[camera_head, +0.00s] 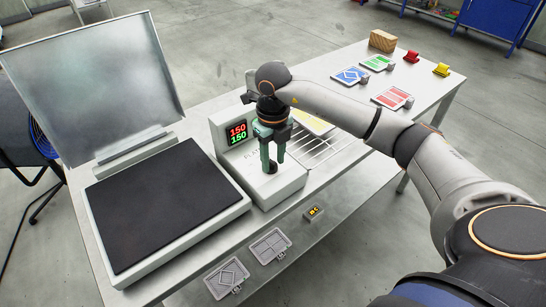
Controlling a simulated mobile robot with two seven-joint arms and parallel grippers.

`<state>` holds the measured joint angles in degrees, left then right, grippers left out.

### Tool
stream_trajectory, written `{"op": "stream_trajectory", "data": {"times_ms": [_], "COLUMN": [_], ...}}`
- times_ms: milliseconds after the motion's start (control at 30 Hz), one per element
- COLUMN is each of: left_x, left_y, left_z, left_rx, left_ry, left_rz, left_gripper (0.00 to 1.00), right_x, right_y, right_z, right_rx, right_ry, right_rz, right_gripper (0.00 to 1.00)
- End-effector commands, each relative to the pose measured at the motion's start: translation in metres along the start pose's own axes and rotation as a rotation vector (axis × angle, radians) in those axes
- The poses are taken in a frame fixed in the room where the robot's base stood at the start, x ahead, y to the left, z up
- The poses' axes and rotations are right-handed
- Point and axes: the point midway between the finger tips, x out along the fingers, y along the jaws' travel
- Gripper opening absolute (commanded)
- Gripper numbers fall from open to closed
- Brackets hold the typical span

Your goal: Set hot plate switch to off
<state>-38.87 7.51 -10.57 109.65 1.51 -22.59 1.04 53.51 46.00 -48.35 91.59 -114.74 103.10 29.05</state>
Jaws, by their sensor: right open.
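The white hot plate control box (273,192) stands on the table and carries a display (237,133) reading 150 in red above 150 in green. Lettering beginning "PLAT" shows on its top, partly hidden. My right gripper (272,165) points down over the box's top, with its green fingers open. A small dark part (271,168), which looks like the switch, shows at the fingertips. I cannot tell whether the fingers touch it or which way it is set. My left gripper is not in view.
A large black plate (165,198) with a raised grey lid (95,82) stands to the left. Two grey trays (269,246) and a small yellow-marked item (313,212) lie in front. Coloured cards (393,97) and a wooden block (383,41) are at the far right.

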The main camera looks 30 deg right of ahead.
Motion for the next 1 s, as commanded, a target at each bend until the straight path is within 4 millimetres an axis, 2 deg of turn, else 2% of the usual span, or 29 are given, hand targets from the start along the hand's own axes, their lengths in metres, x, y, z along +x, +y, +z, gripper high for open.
{"op": "stream_trajectory", "data": {"times_ms": [67,433,1000], "left_x": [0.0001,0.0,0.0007], "left_y": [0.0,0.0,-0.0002], "left_z": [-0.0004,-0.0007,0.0], "left_rx": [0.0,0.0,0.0], "left_ry": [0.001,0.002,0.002], "left_rz": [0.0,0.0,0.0], "left_gripper": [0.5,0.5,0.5], "right_x": [-0.0001,-0.0006,-0.0007], "right_y": [0.0001,0.0001,-0.0003], "right_z": [0.0001,0.0001,0.0003], "right_rx": [0.0,0.0,-0.013], "right_ry": [0.0,0.0,-0.001], "right_rz": [0.0,0.0,0.0], "right_gripper": [0.4,0.0,0.0]}}
